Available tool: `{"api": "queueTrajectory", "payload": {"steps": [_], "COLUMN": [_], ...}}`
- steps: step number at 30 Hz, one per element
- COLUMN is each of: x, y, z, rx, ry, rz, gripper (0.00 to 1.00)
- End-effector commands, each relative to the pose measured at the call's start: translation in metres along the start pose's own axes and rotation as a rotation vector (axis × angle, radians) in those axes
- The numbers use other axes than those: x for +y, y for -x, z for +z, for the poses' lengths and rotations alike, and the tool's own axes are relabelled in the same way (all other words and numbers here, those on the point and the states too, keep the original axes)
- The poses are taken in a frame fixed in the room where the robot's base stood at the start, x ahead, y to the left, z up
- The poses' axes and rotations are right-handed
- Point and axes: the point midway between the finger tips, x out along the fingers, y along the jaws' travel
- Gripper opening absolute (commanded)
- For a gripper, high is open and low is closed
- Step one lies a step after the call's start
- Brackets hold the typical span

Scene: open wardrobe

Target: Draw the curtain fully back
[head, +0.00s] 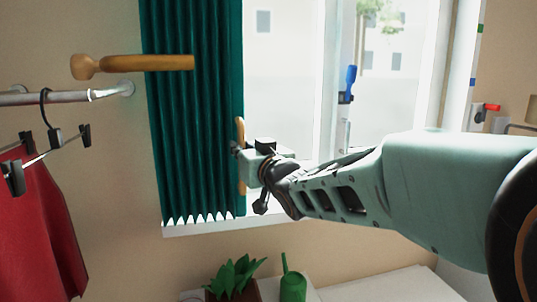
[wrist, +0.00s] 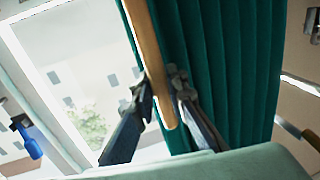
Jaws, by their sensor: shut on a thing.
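The dark green pleated curtain (head: 195,110) hangs gathered in tight folds at the left of the window (head: 290,70); the glass to its right is uncovered. A wooden handle (head: 240,188) stands upright along the curtain's right edge. My gripper (head: 240,152) is at that edge, shut on the handle. In the wrist view the handle (wrist: 147,45) runs between the two fingers of my gripper (wrist: 163,98), with the curtain (wrist: 225,70) just to its right. The curtain's top is out of frame in the head view.
At the left, a metal rail (head: 60,97) carries a clip hanger with a red garment (head: 40,220). A wooden rod (head: 135,63) crosses the curtain's upper left. A potted plant (head: 235,275) and a green watering can (head: 292,285) stand below.

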Motion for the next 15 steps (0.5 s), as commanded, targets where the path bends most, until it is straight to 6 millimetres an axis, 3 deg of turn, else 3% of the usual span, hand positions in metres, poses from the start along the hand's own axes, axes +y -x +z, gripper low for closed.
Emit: {"api": "queueTrajectory", "payload": {"steps": [15], "x": [-0.0083], "y": [-0.0013], "z": [0.0009], "rx": [-0.002], "ry": [0.000], "rz": [-0.005], "gripper": [0.00]}}
